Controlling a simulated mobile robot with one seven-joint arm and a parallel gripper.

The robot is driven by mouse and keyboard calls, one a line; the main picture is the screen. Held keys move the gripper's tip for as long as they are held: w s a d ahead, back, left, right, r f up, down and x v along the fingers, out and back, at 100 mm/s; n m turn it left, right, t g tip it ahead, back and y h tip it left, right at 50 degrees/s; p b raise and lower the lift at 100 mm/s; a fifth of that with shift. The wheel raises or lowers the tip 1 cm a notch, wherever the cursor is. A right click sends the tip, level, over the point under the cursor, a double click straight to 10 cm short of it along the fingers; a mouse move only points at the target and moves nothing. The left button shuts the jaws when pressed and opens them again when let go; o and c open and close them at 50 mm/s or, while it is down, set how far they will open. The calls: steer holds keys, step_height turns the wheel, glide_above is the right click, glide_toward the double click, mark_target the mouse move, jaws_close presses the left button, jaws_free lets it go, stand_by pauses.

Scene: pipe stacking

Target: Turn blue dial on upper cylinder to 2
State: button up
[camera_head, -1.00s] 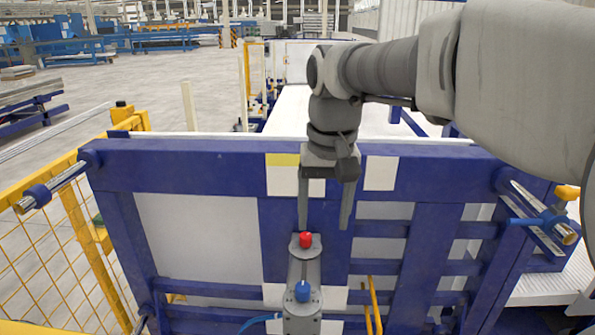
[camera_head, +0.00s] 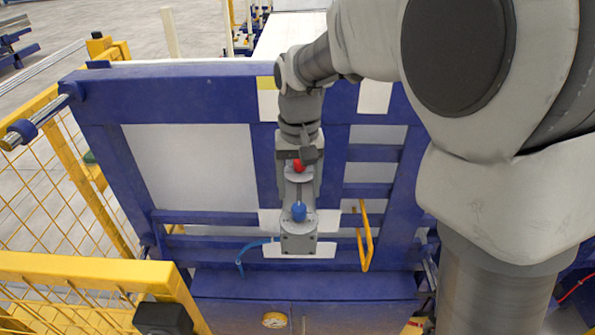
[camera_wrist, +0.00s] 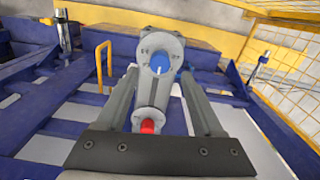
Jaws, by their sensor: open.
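The blue dial (camera_head: 299,211) sits on the round end of a grey cylinder (camera_head: 298,243) mounted on the blue frame. A red knob (camera_head: 298,167) sits above it on the same grey unit. My gripper (camera_head: 298,190) is open in front of this unit. In the wrist view the open fingers (camera_wrist: 159,72) lie to either side of the unit. The blue dial (camera_wrist: 161,62) shows between the fingertips, and the red knob (camera_wrist: 147,126) is nearer the palm. I cannot tell whether the fingertips touch anything. The dial's number marks are too small to read.
A yellow mesh fence (camera_head: 65,200) is at the left.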

mark_target(299, 207)
step_height(299, 207, down, 5)
stand_by(0.3)
jaws_close()
